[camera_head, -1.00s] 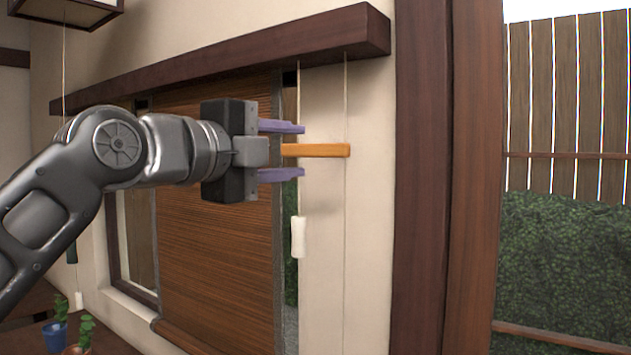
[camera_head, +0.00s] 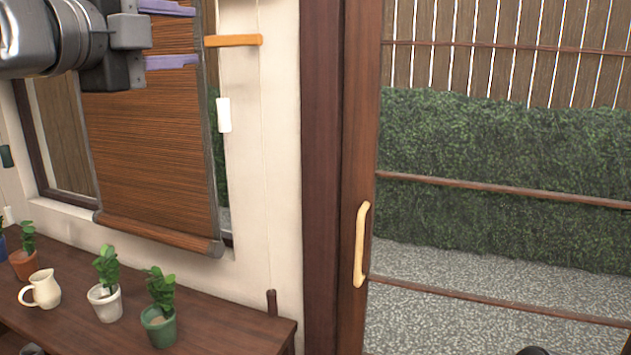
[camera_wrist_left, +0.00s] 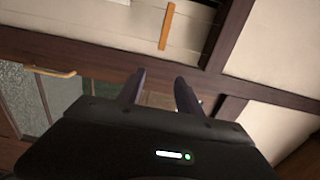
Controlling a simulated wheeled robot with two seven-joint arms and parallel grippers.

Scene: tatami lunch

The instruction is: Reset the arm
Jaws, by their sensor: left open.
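My left gripper (camera_head: 196,35) is at the top left of the head view, in front of the window blind. Its two purple fingers are apart with nothing between them. An orange bar handle (camera_head: 233,41) on the wall is just to the right of the fingertips, with a small gap in the picture. In the left wrist view, the open fingers (camera_wrist_left: 158,84) show dark, and the orange bar (camera_wrist_left: 167,26) is beyond them. My right gripper is not in view.
A brown slatted blind (camera_head: 150,150) hangs over the window, with a white cord pull (camera_head: 223,115) beside it. Below, a wooden shelf (camera_head: 235,325) holds several potted plants and a cream jug (camera_head: 41,290). A sliding door with a pale handle (camera_head: 361,245) stands right.

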